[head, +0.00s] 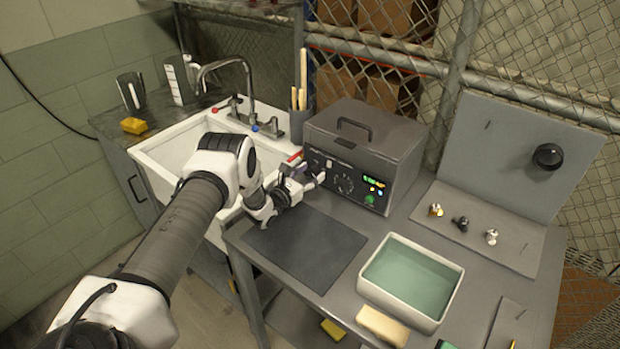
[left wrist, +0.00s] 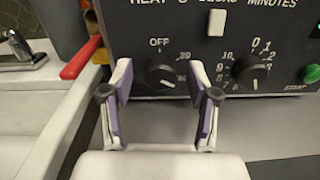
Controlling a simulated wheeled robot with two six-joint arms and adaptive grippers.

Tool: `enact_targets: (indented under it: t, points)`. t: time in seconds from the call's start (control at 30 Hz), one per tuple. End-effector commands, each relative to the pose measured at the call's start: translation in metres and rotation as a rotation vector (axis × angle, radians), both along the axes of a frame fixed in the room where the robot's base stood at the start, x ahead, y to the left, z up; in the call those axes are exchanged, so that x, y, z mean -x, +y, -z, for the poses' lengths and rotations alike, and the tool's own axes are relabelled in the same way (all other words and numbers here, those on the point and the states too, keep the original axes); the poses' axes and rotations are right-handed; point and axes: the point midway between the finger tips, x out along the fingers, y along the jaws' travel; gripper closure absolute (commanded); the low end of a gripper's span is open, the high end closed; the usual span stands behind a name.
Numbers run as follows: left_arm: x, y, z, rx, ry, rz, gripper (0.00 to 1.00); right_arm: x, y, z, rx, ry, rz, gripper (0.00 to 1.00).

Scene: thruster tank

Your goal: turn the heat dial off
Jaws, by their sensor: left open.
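The heat dial (left wrist: 160,76) is a small dark knob on the black front panel, with "OFF" printed above it, in the left wrist view. A light mark shows at its lower right, but I cannot tell its exact setting. The grey ultrasonic-type box (head: 365,145) carrying the panel stands at the back of the bench. My left gripper (head: 314,175) is open in front of the panel's left part. In the left wrist view its purple-lined fingers stand to the left and right of the heat dial; contact cannot be told. My right gripper is not in view.
A minutes dial (left wrist: 250,70) and a green start button (left wrist: 312,74) sit right of the heat dial. A white sink (head: 175,150) is at left. A dark mat (head: 305,250) and a tub of green liquid (head: 410,280) lie on the bench (head: 345,300).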

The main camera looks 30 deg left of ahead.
Motion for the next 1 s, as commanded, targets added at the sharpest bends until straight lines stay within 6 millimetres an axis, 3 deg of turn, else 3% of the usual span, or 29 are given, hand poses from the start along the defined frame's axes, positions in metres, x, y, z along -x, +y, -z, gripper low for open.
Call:
enact_targets:
  t: [0.07, 0.2, 0.23, 0.67, 1.0]
  points:
    - [0.000, 0.000, 0.000, 0.000, 0.000, 0.000, 0.44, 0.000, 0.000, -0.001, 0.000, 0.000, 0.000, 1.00]
    - [0.000, 0.000, 0.000, 0.000, 0.000, 0.000, 0.93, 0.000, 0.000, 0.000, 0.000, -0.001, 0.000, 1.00]
    - [0.000, 0.000, 0.000, 0.000, 0.000, 0.000, 1.00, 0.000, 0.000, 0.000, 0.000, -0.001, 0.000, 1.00]
    - [0.000, 0.000, 0.001, 0.041, 0.003, 0.000, 1.00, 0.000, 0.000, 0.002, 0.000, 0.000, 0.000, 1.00]
    - [0.000, 0.000, 0.002, 0.246, 0.019, 0.001, 1.00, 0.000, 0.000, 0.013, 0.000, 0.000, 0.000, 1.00]
